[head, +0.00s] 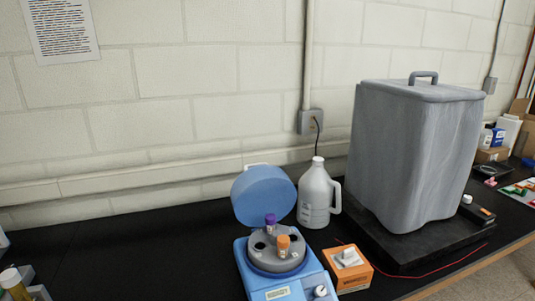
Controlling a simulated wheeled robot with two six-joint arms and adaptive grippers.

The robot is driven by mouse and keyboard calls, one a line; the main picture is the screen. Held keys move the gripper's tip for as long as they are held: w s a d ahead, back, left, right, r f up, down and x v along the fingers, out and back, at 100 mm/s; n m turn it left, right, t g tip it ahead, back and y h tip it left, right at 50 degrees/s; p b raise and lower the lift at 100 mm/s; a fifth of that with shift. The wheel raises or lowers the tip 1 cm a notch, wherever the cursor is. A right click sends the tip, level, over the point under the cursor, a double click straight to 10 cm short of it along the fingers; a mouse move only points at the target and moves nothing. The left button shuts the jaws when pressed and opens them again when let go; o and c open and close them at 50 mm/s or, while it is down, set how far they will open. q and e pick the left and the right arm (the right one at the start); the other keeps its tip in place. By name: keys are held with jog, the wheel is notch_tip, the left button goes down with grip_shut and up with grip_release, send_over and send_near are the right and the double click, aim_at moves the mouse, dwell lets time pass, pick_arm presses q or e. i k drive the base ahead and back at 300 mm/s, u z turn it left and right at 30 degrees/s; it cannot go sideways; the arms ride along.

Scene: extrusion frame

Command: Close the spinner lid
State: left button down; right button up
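The spinner (277,291) is a light blue machine on the black bench at the lower middle of the head view. Its round blue lid (264,195) stands open, tilted up at the back. The grey rotor (292,260) is exposed. It holds a purple-capped tube (270,223) and an orange-capped tube (283,246), and a dark empty hole shows at its left. The front of the spinner is cut off by the lower picture edge. Neither of my grippers is in view.
A white jug (316,196) stands right behind the spinner. An orange box (348,268) with a white piece on top sits close at its right. A large grey lidded container (410,150) stands further right.

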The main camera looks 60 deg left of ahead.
aim_at(263, 189)
jog(key=u, duration=0.45)
jog(key=i, duration=0.75)
jog(key=u, duration=0.8)
